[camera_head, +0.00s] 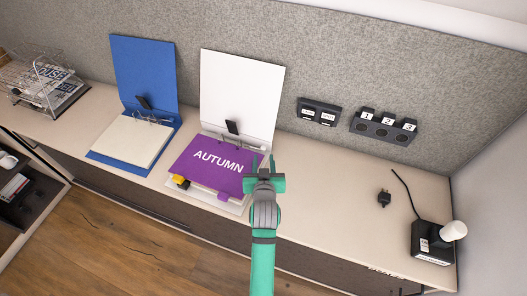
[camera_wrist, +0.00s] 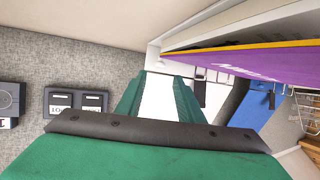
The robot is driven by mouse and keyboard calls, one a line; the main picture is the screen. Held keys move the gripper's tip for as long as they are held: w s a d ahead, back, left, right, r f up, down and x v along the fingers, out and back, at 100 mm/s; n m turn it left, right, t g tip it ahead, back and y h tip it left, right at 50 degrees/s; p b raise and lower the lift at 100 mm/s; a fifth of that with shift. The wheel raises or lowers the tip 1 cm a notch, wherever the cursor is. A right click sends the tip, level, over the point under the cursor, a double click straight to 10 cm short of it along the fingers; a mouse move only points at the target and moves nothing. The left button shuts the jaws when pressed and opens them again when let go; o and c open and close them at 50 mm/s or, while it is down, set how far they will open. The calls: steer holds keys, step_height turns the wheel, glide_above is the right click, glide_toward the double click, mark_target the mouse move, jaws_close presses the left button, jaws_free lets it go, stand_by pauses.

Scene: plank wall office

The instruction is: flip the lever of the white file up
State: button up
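The white file (camera_head: 240,85) lies open on the desk, its cover raised against the grey partition. A purple sheet marked AUTUMN (camera_head: 205,172) lies in it. Its small black lever (camera_head: 232,127) shows in front of the cover, near the metal rings; its exact angle is hard to tell. My gripper (camera_head: 263,162) is at the right edge of the purple sheet, right of and nearer than the lever. Its fingers are apart, with nothing between them. In the wrist view the green fingers (camera_wrist: 158,82) are spread, with white surface beyond; the purple sheet (camera_wrist: 245,62) is at upper right.
An open blue file (camera_head: 148,75) stands to the left, with a wire tray (camera_head: 42,82) farther left. Switches (camera_head: 318,112) and numbered sockets (camera_head: 383,127) are on the partition. A plug (camera_head: 384,197) and black device (camera_head: 430,243) lie right.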

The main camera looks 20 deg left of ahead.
mark_target(264, 148)
steer(key=x, duration=0.5)
steer(key=shift+w+a, duration=0.15)
steer(key=shift+w, duration=0.1)
steer(key=shift+w+f, duration=0.3)
steer(key=shift+w, duration=0.25)
steer(key=shift+s, duration=0.1)
jaws_close()
